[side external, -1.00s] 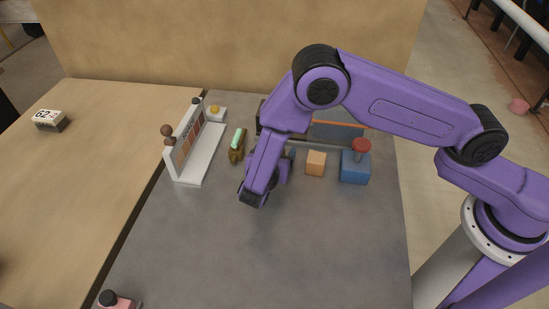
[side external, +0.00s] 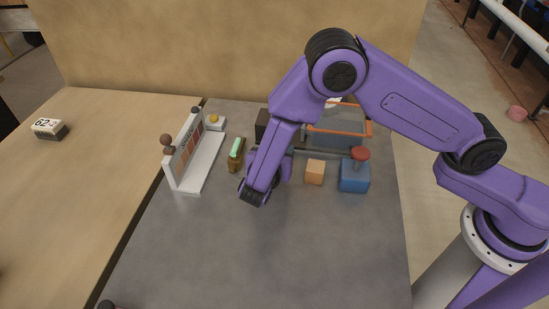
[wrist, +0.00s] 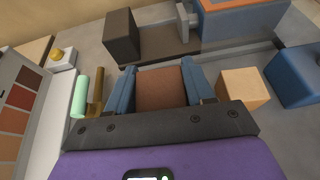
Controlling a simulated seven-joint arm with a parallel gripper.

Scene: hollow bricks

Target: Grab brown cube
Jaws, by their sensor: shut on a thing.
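The brown cube (wrist: 162,88) sits between the two blue fingers of my gripper (wrist: 160,72) in the wrist view. The fingers touch its left and right sides, so my gripper is shut on it. In the side view my gripper (side external: 284,167) is low over the grey table, partly behind my purple wrist, and the brown cube is hidden there. I cannot tell whether the cube is still touching the table.
An orange-tan cube (side external: 315,172) and a blue block with a red knob (side external: 354,176) stand to the right. An orange-rimmed drawer (side external: 338,131) is behind. A green-topped brown piece (side external: 236,155) and a white swatch rack (side external: 197,158) stand left. The front table is clear.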

